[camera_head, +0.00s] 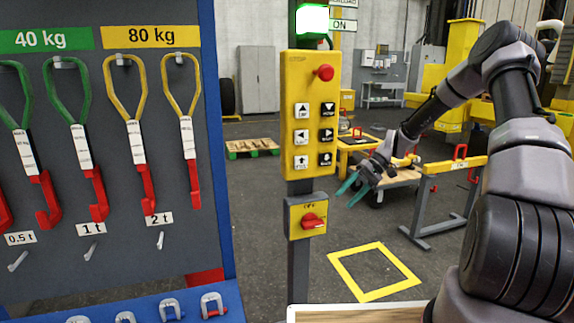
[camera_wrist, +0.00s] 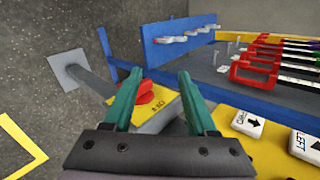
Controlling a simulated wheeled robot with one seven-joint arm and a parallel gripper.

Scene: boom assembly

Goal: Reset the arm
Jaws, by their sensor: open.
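My gripper (camera_head: 356,186) is in the middle of the head view, at the end of my arm, which comes in from the right. Its two teal fingers are apart with nothing between them. It is to the right of the yellow control box (camera_head: 299,115) and the lower yellow switch box (camera_head: 295,218) with a red rotary knob (camera_head: 313,221). In the wrist view the fingers (camera_wrist: 158,85) are spread, and the red knob (camera_wrist: 147,92) on the yellow switch box shows beyond and between them.
A board with hooked slings (camera_head: 140,130) stands at the left, with shackles (camera_head: 170,308) on a blue ledge below. A green lamp (camera_head: 312,18) is lit above the control box. A yellow floor square (camera_head: 374,293) lies clear. A yellow trestle (camera_head: 445,190) stands behind.

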